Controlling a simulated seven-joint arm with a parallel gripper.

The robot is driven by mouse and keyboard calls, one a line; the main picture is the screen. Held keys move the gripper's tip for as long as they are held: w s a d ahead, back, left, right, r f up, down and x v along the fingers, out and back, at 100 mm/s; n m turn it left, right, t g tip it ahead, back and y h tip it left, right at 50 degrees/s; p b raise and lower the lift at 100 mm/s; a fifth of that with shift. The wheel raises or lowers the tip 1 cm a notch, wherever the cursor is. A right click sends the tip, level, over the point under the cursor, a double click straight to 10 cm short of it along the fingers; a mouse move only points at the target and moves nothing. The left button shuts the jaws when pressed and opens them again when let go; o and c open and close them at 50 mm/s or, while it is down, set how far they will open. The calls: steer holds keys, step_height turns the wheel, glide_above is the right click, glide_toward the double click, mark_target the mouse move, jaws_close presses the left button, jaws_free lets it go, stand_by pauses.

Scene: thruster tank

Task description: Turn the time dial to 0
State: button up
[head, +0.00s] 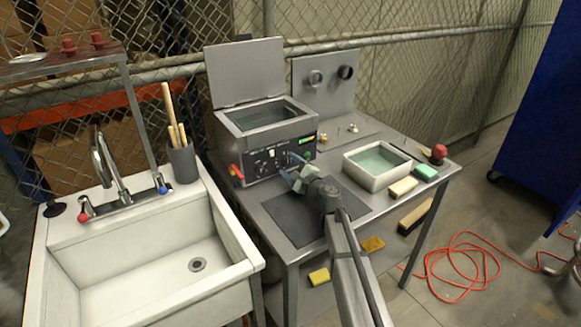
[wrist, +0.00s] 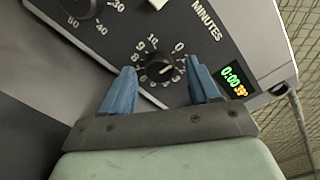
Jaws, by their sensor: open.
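The tank machine (head: 228,150) stands at the back of the metal table, with its lid raised and liquid inside. In the wrist view, a round black dial (wrist: 159,69) with numbers around it sits on its dark front panel. The word MINUTES is printed up and right of the dial, and a 0 is near its upper right. A small pale mark on the knob seems to point right, but its exact setting is hard to read. My gripper (head: 291,164) is open, its blue fingers on either side of the dial. Contact is not clear.
A lit display (wrist: 233,80) reads 0:00 and 39° beside the right finger. Another numbered dial (wrist: 75,5) is at upper left.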

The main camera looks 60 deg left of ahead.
steer(key=shift+c, duration=0.4)
steer(key=c, duration=1)
steer(key=shift+o, duration=0.2)
steer(key=shift+n, duration=0.8)
steer(key=o, duration=1)
steer(key=shift+o, duration=0.2)
steer(key=d, duration=1.4)
steer(key=shift+w, duration=0.25)
